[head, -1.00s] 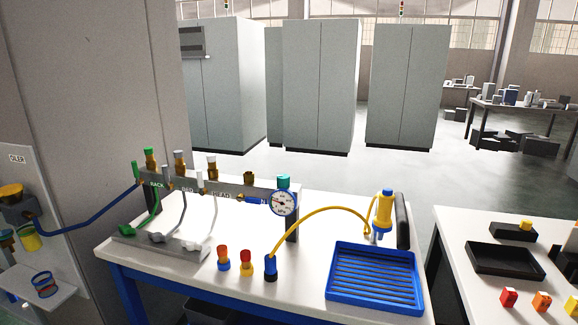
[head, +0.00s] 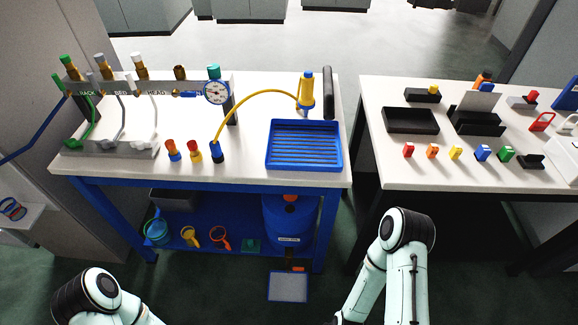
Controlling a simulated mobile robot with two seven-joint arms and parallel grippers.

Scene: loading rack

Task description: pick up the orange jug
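A small orange vessel with a rounded open top (head: 221,239), which looks like the orange jug, stands on the blue lower shelf (head: 208,212) under the left bench. It is between a similar yellow vessel (head: 190,237) and a low teal item (head: 251,245). Its finer shape is too small to tell. Parts of both my arms show along the bottom edge, the left one at the lower left and the right one right of centre. Neither gripper is in view.
The left bench top (head: 110,172) overhangs the shelf. A teal bucket (head: 157,231) and a blue drum (head: 289,220) flank the small vessels. A grey-topped blue item (head: 288,287) is on the floor in front. A second table (head: 375,173) stands to the right.

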